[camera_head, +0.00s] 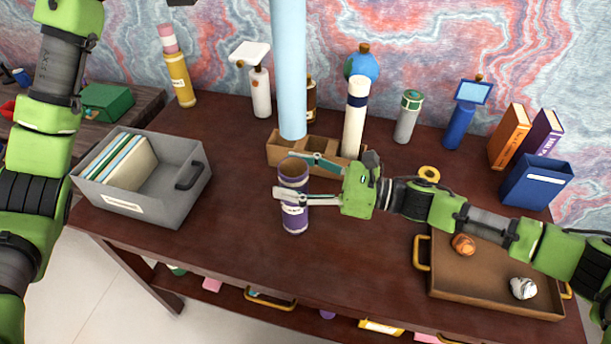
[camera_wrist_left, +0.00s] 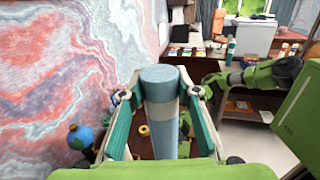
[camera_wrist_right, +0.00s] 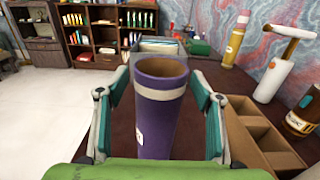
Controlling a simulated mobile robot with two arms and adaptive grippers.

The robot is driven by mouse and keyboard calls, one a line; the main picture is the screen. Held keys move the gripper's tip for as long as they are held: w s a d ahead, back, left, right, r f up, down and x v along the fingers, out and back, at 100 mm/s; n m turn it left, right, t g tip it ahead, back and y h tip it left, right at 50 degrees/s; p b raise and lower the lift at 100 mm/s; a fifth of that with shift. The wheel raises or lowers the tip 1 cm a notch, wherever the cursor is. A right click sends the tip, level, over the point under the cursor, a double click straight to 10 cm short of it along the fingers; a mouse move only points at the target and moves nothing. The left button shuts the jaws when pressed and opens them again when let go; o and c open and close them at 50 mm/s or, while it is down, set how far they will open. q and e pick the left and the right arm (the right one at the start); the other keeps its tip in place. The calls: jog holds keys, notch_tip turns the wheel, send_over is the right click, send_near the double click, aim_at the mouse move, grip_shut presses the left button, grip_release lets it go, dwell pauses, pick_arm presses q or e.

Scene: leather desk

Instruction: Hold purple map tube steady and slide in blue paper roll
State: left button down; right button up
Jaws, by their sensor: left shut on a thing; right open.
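The purple map tube (camera_head: 295,218) stands upright on the desk with its open mouth up. It also shows in the right wrist view (camera_wrist_right: 158,125), with a pale band below its rim. My right gripper (camera_head: 297,178) is open, with one finger on each side of the tube. The light blue paper roll (camera_head: 289,65) hangs upright in the head view, its lower end showing just above the tube's mouth. In the left wrist view my left gripper (camera_wrist_left: 161,92) is shut on the blue paper roll (camera_wrist_left: 162,120). The head view cuts off the roll's top and that gripper.
A wooden compartment box (camera_head: 284,152) and a white-capped tube (camera_head: 355,120) stand behind the purple tube. A grey file bin (camera_head: 185,205) is at left. A brown tray (camera_head: 480,283) lies at right, under my right arm. Bottles line the back.

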jog(key=c, duration=1.2)
pick_arm(q)
notch_tip(320, 180, down, 29)
jog(key=n+t, duration=0.1)
jog(key=t, duration=0.1)
jog(key=shift+n+t, duration=0.3)
jog(key=shift+f, duration=0.15)
jog(key=c, duration=1.5)
grip_release()
